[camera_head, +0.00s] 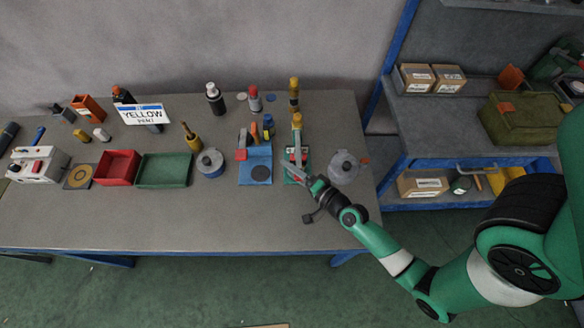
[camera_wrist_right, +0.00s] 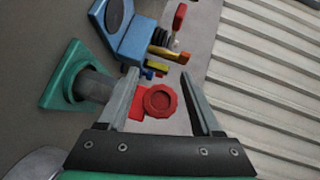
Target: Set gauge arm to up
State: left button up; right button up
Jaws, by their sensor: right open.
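A green-based fixture (camera_head: 291,178) stands near the right end of the bench; it is probably the gauge, but my gripper partly covers it. The wrist view shows a green base (camera_wrist_right: 57,98) with a dark round post and a red round knob (camera_wrist_right: 160,101). My right gripper (camera_head: 296,169) is over this fixture. Its fingers (camera_wrist_right: 158,76) are apart, with the red knob between them; I cannot tell if they touch it. I cannot make out the arm's position clearly. My left gripper is not in view.
A blue fixture (camera_head: 256,173) with red and orange parts stands just left of the green one. A grey lidded pot (camera_head: 344,167) is close on the right. Bottles (camera_head: 294,95) stand behind. The bench front is clear.

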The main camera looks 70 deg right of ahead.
grip_shut()
dwell(0.3)
dwell(1.1)
